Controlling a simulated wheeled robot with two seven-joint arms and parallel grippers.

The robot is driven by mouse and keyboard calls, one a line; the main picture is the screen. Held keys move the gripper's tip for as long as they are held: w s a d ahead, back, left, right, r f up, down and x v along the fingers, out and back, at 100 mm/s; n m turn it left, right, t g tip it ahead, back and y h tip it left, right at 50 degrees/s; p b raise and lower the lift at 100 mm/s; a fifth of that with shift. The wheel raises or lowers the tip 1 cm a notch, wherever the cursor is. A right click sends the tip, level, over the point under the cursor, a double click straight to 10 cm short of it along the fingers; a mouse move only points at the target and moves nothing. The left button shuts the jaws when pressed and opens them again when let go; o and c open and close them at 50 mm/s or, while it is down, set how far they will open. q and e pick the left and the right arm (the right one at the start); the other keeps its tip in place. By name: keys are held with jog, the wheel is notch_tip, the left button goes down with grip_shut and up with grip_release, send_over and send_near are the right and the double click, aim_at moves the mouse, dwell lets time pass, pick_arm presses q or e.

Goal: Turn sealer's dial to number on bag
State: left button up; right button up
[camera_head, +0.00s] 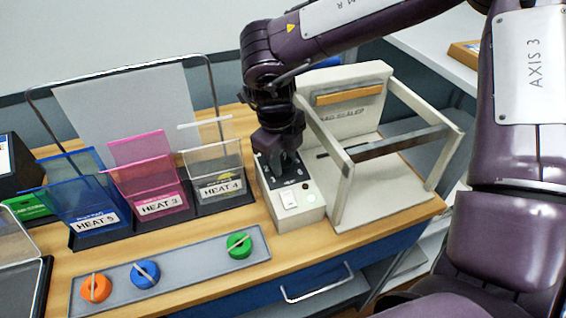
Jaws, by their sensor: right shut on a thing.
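The sealer (296,215) is a pale unit with a dark control panel, a white switch and a small round lamp or button. A lever frame (345,195) and a backboard stand to its right. My right gripper (286,163) points down at the panel and is shut on the dial, which the fingers mostly hide. The dial's setting cannot be read. Bags stand in a holder to the left: a blue bag labelled HEAT 5 (85,192), a pink bag labelled HEAT 3 (140,168) and a clear bag labelled HEAT 4 (215,162). My left gripper is out of view.
A grey plate (195,268) at the table's front carries an orange knob (96,289), a blue knob (145,274) and a green knob (239,245). A wire frame (120,70) rises behind the bags. A blue drawer with a handle (318,292) lies below the table edge.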

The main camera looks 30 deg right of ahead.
jog(key=shift+n, duration=1)
jog(key=o, duration=1)
jog(key=shift+c, duration=0.2)
jog(key=shift+s+a+r+b, duration=0.1)
jog(key=shift+a+r+b, duration=0.1)
jog(key=shift+r, duration=1.1)
jog(key=shift+s+a+r+b, duration=0.1)
jog(key=shift+a+r+b, duration=0.1)
jog(key=shift+r, duration=1.1)
jog(key=shift+a+r+b, duration=0.1)
jog(key=shift+a+r, duration=0.1)
jog(key=shift+r, duration=1.1)
